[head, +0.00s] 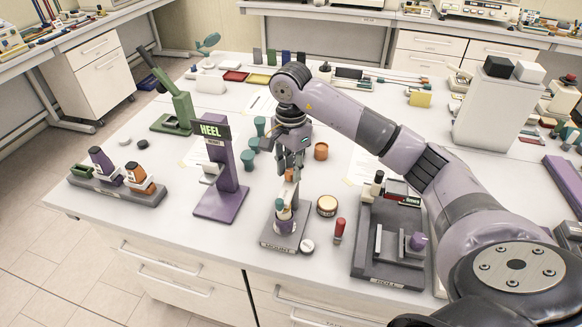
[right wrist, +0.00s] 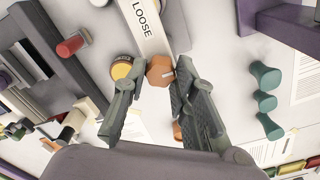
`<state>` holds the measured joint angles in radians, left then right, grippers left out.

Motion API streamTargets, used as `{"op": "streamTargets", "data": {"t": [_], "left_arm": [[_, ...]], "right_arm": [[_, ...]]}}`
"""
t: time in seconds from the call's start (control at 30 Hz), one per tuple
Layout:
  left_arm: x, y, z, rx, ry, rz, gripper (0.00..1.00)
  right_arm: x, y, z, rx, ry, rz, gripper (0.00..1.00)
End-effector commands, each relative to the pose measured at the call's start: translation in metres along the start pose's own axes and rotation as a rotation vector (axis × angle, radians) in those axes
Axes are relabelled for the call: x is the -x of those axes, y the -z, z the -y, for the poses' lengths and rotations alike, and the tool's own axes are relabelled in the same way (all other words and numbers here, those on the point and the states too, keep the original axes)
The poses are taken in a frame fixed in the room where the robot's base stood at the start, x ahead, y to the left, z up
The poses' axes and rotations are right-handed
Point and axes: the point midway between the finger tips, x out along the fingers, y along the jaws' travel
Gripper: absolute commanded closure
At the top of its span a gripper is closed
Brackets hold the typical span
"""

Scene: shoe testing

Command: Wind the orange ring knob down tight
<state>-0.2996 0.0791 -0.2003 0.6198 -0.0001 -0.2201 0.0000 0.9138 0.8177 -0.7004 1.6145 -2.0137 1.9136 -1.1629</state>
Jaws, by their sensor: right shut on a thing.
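The orange ring knob (right wrist: 160,71) shows between my right gripper's fingertips in the right wrist view, beside a pale plate marked LOOSE (right wrist: 143,20). In the head view an orange part (head: 291,174) shows under my right gripper (head: 291,163), above the grey mount base (head: 272,243). A purple and white piece with a teal top (head: 284,217) stands on that base. My right gripper (right wrist: 157,68) points down and is shut on the knob. The fingers partly hide the knob in the head view. My left gripper is not in view.
A purple HEEL stand (head: 220,180) is left of the mount. A yellow-topped jar (head: 327,206), a red-capped tube (head: 339,230) and a grey fixture (head: 388,275) are to the right. An orange cup (head: 321,151) is behind.

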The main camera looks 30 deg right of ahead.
Motion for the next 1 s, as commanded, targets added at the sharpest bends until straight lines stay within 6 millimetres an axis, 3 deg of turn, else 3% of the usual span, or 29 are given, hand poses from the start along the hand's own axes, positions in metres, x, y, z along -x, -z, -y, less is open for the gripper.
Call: {"op": "streamTargets", "data": {"t": [0.17,0.57,1.0], "left_arm": [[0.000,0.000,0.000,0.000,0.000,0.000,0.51],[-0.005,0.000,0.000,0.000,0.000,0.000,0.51],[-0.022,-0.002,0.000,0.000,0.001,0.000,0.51]], "right_arm": [[0.000,0.000,0.000,0.000,0.000,0.000,1.00],[-0.001,0.000,0.000,-0.067,-0.001,0.000,1.00],[-0.002,0.000,0.000,-0.422,0.001,0.000,1.00]]}}
